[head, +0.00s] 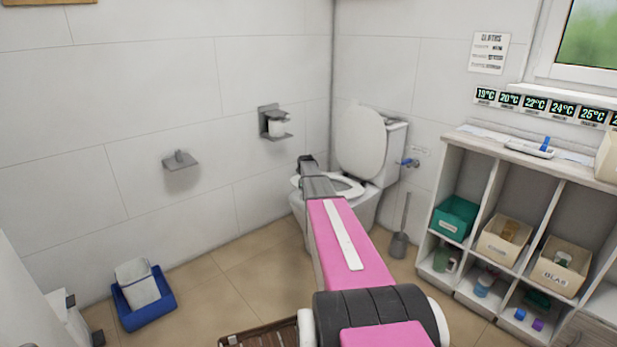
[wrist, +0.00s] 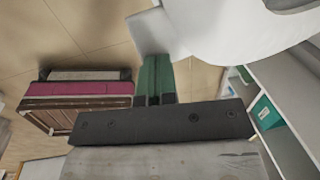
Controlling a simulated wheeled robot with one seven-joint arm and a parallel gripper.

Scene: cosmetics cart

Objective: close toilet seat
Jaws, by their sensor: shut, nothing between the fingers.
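The white toilet (head: 333,208) stands in the back corner. Its lid (head: 361,142) is raised and leans back against the tank (head: 395,150). The seat ring (head: 347,187) lies down on the bowl, partly hidden behind my arm. My gripper (head: 306,160) is in front of the toilet's left side in the head view, left of the raised lid and apart from it. In the wrist view my gripper's green fingers (wrist: 154,82) are together and hold nothing. Part of the white toilet (wrist: 235,30) fills the upper right of that view, beyond the fingers.
A cubby shelf (head: 445,185) with bins stands to the right. A toilet brush (head: 400,235) is on the floor between it and the toilet. A paper holder (head: 273,122) and a small wall shelf (head: 181,162) are on the left wall. A blue bin (head: 145,310) is at lower left.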

